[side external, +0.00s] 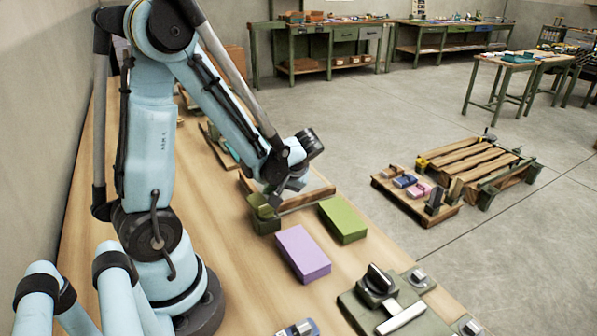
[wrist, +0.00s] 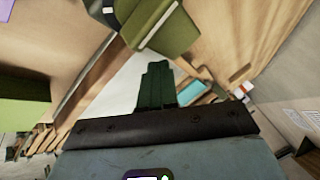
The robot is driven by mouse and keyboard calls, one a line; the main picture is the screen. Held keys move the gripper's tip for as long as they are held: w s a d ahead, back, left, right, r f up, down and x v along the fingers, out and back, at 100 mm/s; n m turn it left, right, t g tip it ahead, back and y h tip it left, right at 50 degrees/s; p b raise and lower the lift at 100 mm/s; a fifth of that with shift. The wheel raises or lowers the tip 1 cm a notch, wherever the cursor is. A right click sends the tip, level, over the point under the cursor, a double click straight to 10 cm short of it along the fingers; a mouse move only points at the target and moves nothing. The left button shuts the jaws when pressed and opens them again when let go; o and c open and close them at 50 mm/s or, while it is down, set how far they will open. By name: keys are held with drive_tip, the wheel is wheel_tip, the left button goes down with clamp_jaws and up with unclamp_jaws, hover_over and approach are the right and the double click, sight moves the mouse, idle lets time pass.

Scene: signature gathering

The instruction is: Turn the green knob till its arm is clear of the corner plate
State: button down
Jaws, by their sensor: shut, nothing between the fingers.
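An olive-green knob (side external: 261,201) stands on a darker green block (side external: 265,225) at the near left corner of a wood-framed pale panel (side external: 309,192). In the wrist view the knob (wrist: 163,27) is at the top, with a white stripe on it; how its arm lies over a corner plate is not clear. The pale panel (wrist: 112,88) lies below it in that view. My gripper (wrist: 157,70) shows as dark green fingers, closed together and empty, apart from the knob in the picture. In the side view it is just above the panel, close to the knob, its tips hard to make out.
A green block (side external: 342,221) and a purple block (side external: 302,252) lie on the wooden bench (side external: 235,285) in front of the panel. A green fixture with a black knob (side external: 377,282) stands at the bench's right edge.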

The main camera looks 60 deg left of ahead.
drive_tip(key=shift+s+a, duration=0.25)
drive_tip(key=shift+s, duration=0.25)
drive_tip(key=shift+s+a+n+g, duration=0.15)
drive_tip(key=shift+s+n+g, duration=0.2)
drive_tip(key=shift+n, duration=0.35)
drive_tip(key=shift+s+a, duration=0.1)
drive_tip(key=shift+s, duration=0.3)
drive_tip(key=shift+s+n+g, duration=0.15)
drive_tip(key=shift+n+g, duration=0.1)
drive_tip(key=shift+n, duration=0.05)
idle(0.7)
